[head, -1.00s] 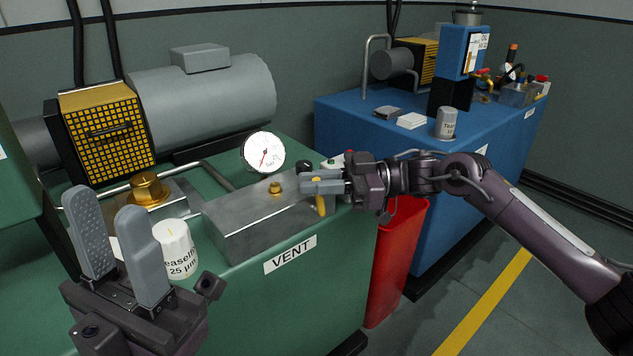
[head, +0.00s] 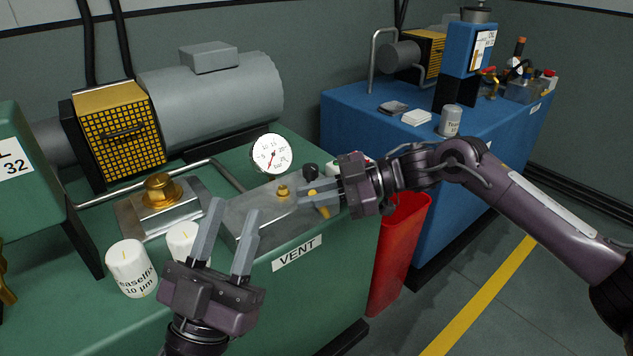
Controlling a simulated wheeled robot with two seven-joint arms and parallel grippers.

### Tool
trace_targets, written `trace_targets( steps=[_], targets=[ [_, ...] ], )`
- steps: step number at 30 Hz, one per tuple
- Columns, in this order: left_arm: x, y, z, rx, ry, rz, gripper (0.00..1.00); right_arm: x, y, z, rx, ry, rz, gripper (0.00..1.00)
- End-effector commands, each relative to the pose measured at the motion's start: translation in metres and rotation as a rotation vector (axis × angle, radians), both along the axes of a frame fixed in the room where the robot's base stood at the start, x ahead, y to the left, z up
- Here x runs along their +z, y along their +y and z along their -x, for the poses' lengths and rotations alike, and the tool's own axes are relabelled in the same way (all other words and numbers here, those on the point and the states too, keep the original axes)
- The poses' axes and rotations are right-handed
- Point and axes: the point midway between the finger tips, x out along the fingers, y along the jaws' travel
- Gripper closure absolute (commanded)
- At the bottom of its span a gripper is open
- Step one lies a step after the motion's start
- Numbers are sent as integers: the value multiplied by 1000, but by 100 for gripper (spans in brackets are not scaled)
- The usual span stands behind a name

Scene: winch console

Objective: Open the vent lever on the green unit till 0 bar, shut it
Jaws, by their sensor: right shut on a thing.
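The green unit (head: 345,257) has a label reading VENT (head: 297,252) on its front face. Above it is a grey metal block (head: 262,212) with a brass fitting (head: 283,190). My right gripper (head: 318,197) is shut on the yellow vent lever (head: 324,212) at the block's right end; its fingers hide part of the lever. A round white pressure gauge (head: 271,154) with a red needle stands behind the block; its reading is too small to be sure of. My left gripper (head: 233,207) is open and empty, in front of the block's left end.
Two white filter cans stand left of my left gripper: one in front (head: 131,268), one partly hidden (head: 183,239). A dark knob (head: 310,171) is behind the lever. A red bin (head: 398,245) stands between the green unit and the blue unit (head: 345,118).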

Motion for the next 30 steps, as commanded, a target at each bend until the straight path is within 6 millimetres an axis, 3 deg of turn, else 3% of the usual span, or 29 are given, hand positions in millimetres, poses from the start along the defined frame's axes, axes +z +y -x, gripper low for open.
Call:
trace_targets(
  steps=[4, 10, 21, 25, 30],
  targets=[
    [-37, -10, -19, -3, 202, -81, 64, 1, 2, 1, 0, -21, 31, 100],
    [-95, -19, -33, -11, 462, -187, 64, -1, 5, 3, 1, -50, 71, 100],
    [-201, -23, -20, -33, 913, -374, 64, -6, 9, 7, 2, -101, 142, 100],
    [-224, -22, -12, -39, 1010, -416, 64, -7, 10, 7, 2, -113, 157, 100],
    [-235, -21, -7, -42, 1054, -434, 64, -9, 10, 8, 2, -119, 165, 100]
  ],
)
